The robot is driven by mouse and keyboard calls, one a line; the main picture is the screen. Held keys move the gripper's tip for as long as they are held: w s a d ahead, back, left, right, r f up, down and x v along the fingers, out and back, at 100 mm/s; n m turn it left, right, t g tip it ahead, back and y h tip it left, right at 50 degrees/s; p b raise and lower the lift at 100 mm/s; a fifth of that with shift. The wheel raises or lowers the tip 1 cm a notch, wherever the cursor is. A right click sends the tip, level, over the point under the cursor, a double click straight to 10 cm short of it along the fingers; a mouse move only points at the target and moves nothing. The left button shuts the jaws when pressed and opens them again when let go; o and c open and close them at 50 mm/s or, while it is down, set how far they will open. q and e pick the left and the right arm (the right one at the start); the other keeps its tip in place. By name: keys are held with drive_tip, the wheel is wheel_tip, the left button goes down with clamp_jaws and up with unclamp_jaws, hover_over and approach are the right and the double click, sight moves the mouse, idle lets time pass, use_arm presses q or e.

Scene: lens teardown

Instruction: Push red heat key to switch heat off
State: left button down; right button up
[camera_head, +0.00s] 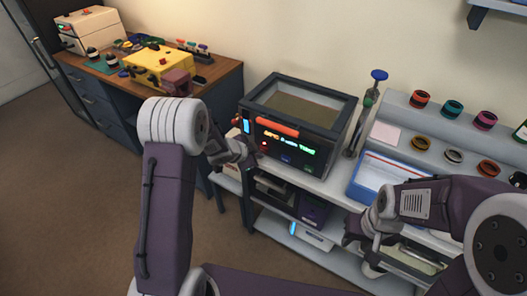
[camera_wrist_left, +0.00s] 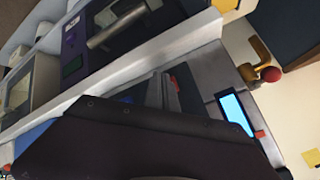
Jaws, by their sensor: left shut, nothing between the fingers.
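A dark grey heating unit (camera_head: 300,118) with a glass-like top and an orange bar handle (camera_head: 277,127) stands on the bench. Its front panel shows lit orange and green text and several small keys. The red key (camera_head: 263,146) is at the left of this panel. My left gripper (camera_head: 250,158) is shut and empty, close by the red key at the unit's left front corner; I cannot tell whether they touch. In the left wrist view, dark housing fills the bottom and grey fingers (camera_wrist_left: 165,92) show near the middle. My right gripper (camera_head: 362,238) hangs before the bench's right part; its jaw opening is unclear.
A blue-edged tray (camera_head: 352,193) lies right of the unit. A rack (camera_head: 408,105) of coloured rings stands at the back right. A blue-topped post tool (camera_head: 379,75) is between them. Lower shelves hold more devices. A wooden desk (camera_head: 225,75) stands left.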

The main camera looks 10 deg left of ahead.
idle(0.4)
use_arm(q)
drive_tip(key=shift+w+d+p, duration=0.1)
drive_tip(key=shift+w+p, duration=0.3)
drive_tip(key=shift+s, duration=0.4)
drive_tip(key=shift+s, duration=0.1)
drive_tip(key=s, duration=0.1)
drive_tip(key=s+a+b, duration=0.1)
drive_tip(key=s, duration=0.1)
drive_tip(key=s+a+b, duration=0.1)
drive_tip(key=s, duration=0.1)
drive_tip(key=shift+s+a, duration=0.15)
drive_tip(key=shift+s, duration=0.1)
